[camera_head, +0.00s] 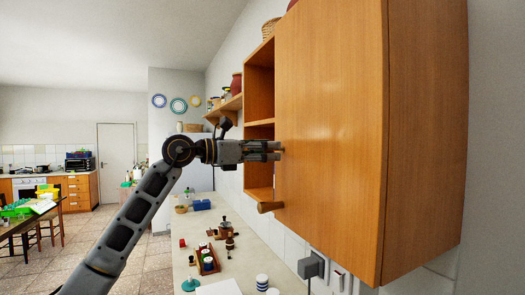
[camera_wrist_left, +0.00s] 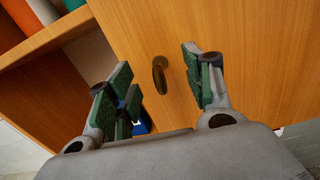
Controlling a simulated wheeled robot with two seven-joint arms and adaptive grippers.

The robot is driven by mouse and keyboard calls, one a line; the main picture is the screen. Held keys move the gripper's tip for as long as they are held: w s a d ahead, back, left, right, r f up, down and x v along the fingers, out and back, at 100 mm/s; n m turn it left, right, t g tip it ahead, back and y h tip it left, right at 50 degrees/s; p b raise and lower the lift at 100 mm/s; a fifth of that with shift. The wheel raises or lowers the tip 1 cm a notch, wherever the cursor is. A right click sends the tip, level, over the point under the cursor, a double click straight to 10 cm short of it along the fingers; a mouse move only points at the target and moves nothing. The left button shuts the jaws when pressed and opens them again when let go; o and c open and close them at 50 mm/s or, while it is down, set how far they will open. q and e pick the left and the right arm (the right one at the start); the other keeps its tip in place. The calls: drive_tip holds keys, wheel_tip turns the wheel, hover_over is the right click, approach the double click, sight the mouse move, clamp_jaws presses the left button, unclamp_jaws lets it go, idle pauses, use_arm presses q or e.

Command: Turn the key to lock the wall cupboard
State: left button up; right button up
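The wall cupboard (camera_head: 345,130) has an orange-brown wood door that looks shut. In the left wrist view, a small dark bronze key (camera_wrist_left: 160,76) stands out from the door face (camera_wrist_left: 240,40), its bow seen nearly edge-on. My left gripper (camera_head: 278,150) is level with the left part of the door, at its front. In the wrist view my left gripper (camera_wrist_left: 157,68) is open, its green-padded fingers on either side of the key with a gap on both sides. The key is hidden by the fingers in the head view. My right gripper is not in view.
A wooden knob (camera_head: 270,207) sticks out below the gripper. Open shelves (camera_head: 259,90) adjoin the door's left side. Below runs a counter (camera_head: 215,240) with jars, a coffee grinder (camera_head: 225,229) and a grey plug (camera_head: 311,267) on the wall. The room left of the arm is open.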

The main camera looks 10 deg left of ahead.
use_arm(q)
drive_tip(key=c, duration=1)
clamp_jaws()
drive_tip(key=shift+m+b, duration=0.4)
drive_tip(key=shift+m, duration=1.1)
